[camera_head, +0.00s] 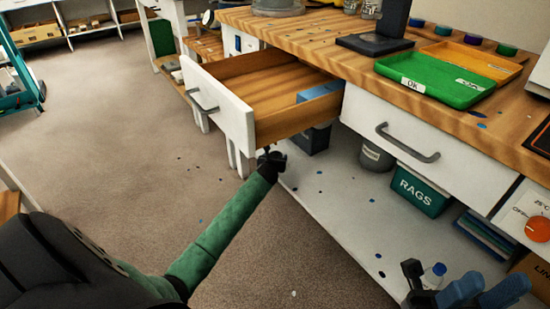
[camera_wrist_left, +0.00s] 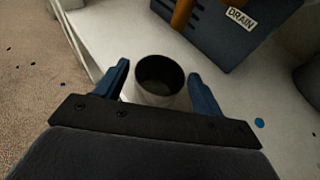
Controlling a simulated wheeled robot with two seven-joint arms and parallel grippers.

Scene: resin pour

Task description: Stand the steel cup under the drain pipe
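The steel cup (camera_wrist_left: 160,78) stands upright in the left wrist view, with its dark open mouth facing the camera and its lower part hidden by my gripper. My left gripper (camera_wrist_left: 160,85) has its two blue fingers on either side of the cup, with small gaps showing beside it. In the head view my left gripper (camera_head: 271,158) is below the open drawer, and the cup cannot be made out there. An orange pipe (camera_wrist_left: 182,12) shows beyond the cup, in front of a dark blue box labelled DRAIN (camera_wrist_left: 225,40). My right gripper (camera_head: 483,288) is open and empty at the bottom right.
An open wooden drawer (camera_head: 232,108) juts out over my left gripper. The white lower shelf (camera_head: 325,205) has blue spots and free room. A RAGS bin (camera_head: 420,190) and a grey pot (camera_head: 375,156) stand at its back.

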